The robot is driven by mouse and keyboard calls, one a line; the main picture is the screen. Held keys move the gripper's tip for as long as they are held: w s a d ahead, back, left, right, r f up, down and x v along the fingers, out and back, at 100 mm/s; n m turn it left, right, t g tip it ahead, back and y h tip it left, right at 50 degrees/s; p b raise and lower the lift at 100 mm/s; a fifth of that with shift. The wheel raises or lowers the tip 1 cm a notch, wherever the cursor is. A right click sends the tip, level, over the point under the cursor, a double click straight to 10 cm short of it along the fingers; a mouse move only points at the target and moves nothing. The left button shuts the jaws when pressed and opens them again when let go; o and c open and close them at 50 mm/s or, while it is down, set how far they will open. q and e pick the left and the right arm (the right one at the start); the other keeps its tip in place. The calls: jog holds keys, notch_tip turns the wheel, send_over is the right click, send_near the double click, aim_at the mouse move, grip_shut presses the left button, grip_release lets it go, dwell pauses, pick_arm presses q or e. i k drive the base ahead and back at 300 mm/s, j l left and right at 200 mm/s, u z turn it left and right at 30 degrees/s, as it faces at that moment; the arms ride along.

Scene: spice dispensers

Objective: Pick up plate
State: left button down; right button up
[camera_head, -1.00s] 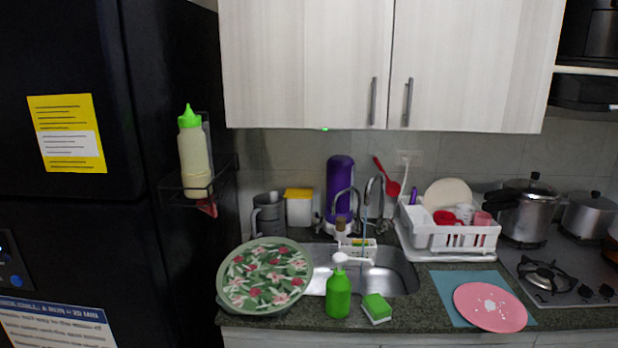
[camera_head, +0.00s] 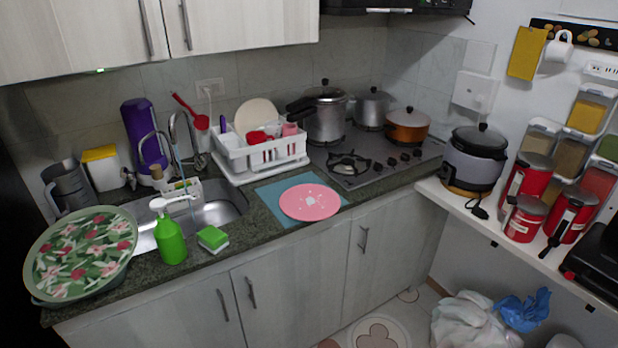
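A pink plate (camera_head: 310,202) with a pale mark in its middle lies on a blue mat (camera_head: 272,199) on the dark counter, between the sink and the stove. A cream plate (camera_head: 257,117) stands upright in the white dish rack (camera_head: 262,158) behind it. A large round green floral tray (camera_head: 82,254) rests at the left end of the counter. Neither of my grippers is in view.
A green soap bottle (camera_head: 170,240) and a green sponge (camera_head: 212,239) stand in front of the sink (camera_head: 215,210). Pots stand on and around the stove (camera_head: 365,168). A rice cooker (camera_head: 474,157) and red canisters (camera_head: 526,218) stand on a white shelf at right. Bags lie on the floor below.

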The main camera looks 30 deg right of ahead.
aim_at(304, 202)
jog(key=l+z, duration=0.3)
jog(key=z, duration=0.2)
jog(key=i+l+z, duration=0.2)
jog(key=z, duration=0.3)
jog(key=l, duration=0.1)
